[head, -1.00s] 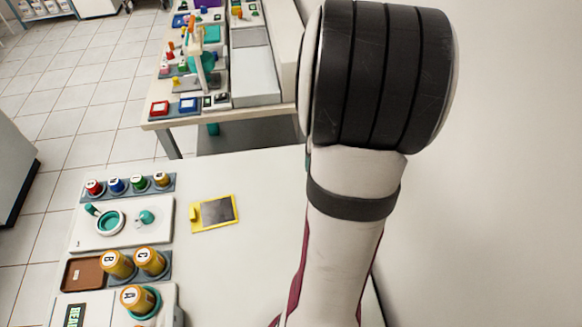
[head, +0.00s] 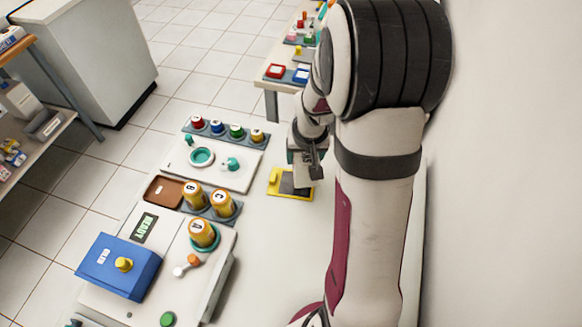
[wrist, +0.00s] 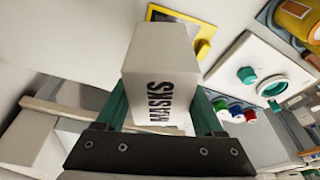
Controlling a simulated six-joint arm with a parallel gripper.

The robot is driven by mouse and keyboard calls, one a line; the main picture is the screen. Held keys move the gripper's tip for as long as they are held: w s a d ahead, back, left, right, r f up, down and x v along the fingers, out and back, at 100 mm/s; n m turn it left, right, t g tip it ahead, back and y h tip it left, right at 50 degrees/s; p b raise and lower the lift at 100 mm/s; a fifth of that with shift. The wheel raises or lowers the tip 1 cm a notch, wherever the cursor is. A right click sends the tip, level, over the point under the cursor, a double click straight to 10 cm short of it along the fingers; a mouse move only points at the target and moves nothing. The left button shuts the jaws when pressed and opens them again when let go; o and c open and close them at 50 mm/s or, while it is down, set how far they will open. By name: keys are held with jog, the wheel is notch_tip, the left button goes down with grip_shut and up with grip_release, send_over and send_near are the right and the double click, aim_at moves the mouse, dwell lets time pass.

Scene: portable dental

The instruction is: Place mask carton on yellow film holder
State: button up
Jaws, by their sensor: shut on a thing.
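The mask carton (wrist: 158,75) is a white box marked MASKS, filling the middle of the wrist view. My gripper (wrist: 160,108) is shut on it, with a teal finger on each side. The yellow film holder (head: 276,184) lies flat on the white table, a yellow frame with a dark plate. In the head view my gripper (head: 306,158) is over the holder's far right part and hides some of it. In the wrist view the holder's yellow edge (wrist: 205,48) shows partly behind the carton. I cannot tell whether carton and holder touch.
Left of the holder stand a white tray with a teal ring (head: 202,157), a row of coloured caps (head: 216,129) and orange jars (head: 222,204). A blue box (head: 124,266) sits nearer. The table right of the jars is clear.

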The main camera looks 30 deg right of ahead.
jog(key=shift+w+a+f, duration=0.95)
jog(key=shift+w+a, duration=0.05)
jog(key=shift+w, duration=0.2)
jog(key=x, duration=0.4)
jog(key=shift+s+a+f, duration=0.1)
jog(key=shift+s+a, duration=0.15)
jog(key=shift+s, duration=0.15)
jog(key=shift+f, duration=0.15)
jog(key=o, duration=1.4)
jog(key=v, duration=1.2)
jog(key=s+a+r+g+y, duration=0.1)
jog(key=s+a+r, duration=0.1)
jog(key=s+a, duration=0.3)
jog(key=s+a+r+g+y, duration=0.1)
jog(key=s+a+r, duration=0.1)
jog(key=s+a, duration=0.3)
jog(key=s+a+r+g+y, duration=0.1)
jog(key=s+a+r, duration=0.2)
jog(key=s, duration=0.9)
jog(key=shift+s+a, duration=0.15)
jog(key=shift+a, duration=0.85)
